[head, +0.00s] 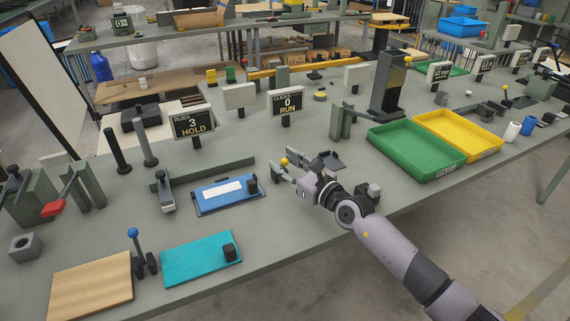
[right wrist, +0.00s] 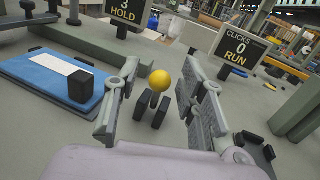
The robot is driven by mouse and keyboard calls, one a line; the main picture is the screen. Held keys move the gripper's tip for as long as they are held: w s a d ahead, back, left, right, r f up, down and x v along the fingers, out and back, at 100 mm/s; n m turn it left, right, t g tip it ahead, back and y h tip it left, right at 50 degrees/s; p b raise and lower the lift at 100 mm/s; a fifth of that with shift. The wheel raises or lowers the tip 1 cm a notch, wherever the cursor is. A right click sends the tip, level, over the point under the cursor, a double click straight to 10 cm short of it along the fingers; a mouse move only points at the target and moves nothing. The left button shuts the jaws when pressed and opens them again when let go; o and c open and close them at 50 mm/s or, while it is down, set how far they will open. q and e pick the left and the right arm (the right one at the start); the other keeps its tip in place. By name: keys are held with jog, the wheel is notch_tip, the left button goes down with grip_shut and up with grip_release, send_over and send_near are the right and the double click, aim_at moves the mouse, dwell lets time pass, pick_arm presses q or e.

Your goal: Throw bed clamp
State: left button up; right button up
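A short lever with a yellow ball knob (head: 284,161) stands on the grey bench, right of the blue bed plate (head: 212,205) that carries a white strip and a black block. No label shows which part is the bed clamp. My right gripper (head: 284,172) is open at this lever. In the right wrist view the yellow knob (right wrist: 160,80) and its dark bracket (right wrist: 151,109) sit between the two spread fingers, with gaps on both sides. The lever looks roughly upright. My left gripper is not in view.
A blue-knobbed lever (head: 133,233) stands between a wooden board (head: 92,288) and a teal board (head: 193,262). Signs read "RUBS 3 HOLD" (head: 193,123) and "CLICKS 0 RUN" (head: 286,103). Green (head: 412,148) and yellow (head: 455,133) trays are at right. A red-handled fixture (head: 55,208) is left.

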jog(key=shift+w+a, duration=0.15)
jog(key=shift+c, duration=0.2)
grip_shut()
dwell(0.7)
